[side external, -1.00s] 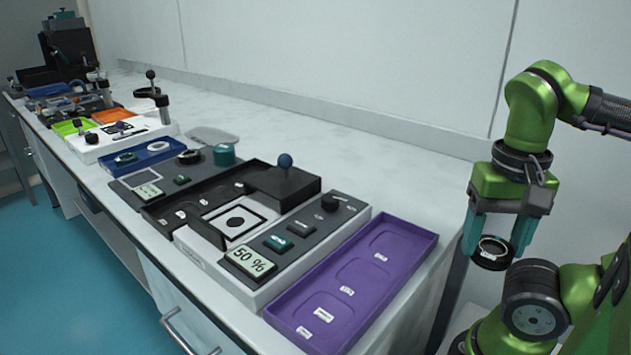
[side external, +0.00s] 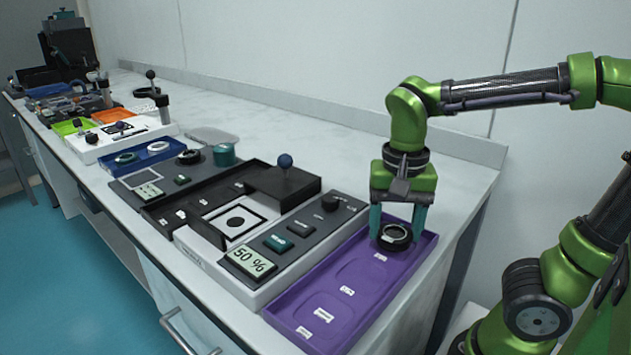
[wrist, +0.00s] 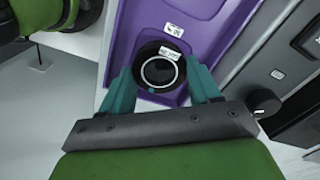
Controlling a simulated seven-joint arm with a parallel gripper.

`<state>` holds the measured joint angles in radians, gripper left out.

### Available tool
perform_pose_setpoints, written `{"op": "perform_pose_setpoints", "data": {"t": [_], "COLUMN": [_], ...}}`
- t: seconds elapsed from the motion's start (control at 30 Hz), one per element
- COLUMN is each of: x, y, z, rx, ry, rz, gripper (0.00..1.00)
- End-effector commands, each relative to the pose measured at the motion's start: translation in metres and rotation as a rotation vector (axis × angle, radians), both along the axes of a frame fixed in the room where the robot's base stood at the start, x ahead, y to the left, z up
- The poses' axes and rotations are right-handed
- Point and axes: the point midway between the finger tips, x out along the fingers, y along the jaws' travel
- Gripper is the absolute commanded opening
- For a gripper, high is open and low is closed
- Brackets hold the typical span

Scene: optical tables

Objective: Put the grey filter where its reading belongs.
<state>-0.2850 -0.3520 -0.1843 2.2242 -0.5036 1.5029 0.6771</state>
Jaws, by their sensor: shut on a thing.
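My gripper (side external: 396,232) is shut on the grey filter (side external: 394,238), a dark round ring with a white label. It holds the filter over the far end of the purple tray (side external: 300,287). In the wrist view the filter (wrist: 160,70) sits between the teal fingertips, above the purple tray (wrist: 123,42). I cannot tell whether it touches the tray floor. The tray has shallow outlined compartments with small white labels, too small to read. The meter beside the tray shows "50 %" on its display (side external: 249,261).
A grey and black instrument (side external: 230,222) with a knob and buttons stands left of the tray. A dark ball-topped post (side external: 285,162) rises behind it. A blue tray (side external: 150,155) with round parts lies farther left. The bench behind the purple tray is clear.

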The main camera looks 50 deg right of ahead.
Motion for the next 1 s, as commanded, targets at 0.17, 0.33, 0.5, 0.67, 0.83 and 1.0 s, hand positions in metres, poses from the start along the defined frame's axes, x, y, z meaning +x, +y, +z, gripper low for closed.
{"op": "perform_pose_setpoints", "data": {"t": [0.17, 0.33, 0.5, 0.67, 0.83, 1.0], "x": [-0.0001, -0.0002, -0.0004, -0.0003, -0.0003, -0.0001], "y": [0.0004, 0.0003, 0.0002, 0.0003, 0.0003, 0.0004], "z": [-0.0082, -0.0079, -0.0117, -0.0114, -0.0113, -0.0070], "rx": [0.001, 0.001, 0.001, 0.000, 0.000, 0.000], "ry": [-0.001, -0.001, 0.001, 0.000, 0.000, -0.002], "rz": [0.000, 0.000, 0.000, 0.000, 0.000, 0.001], "gripper": [0.25, 0.25, 0.65, 0.87, 0.87, 0.87]}}
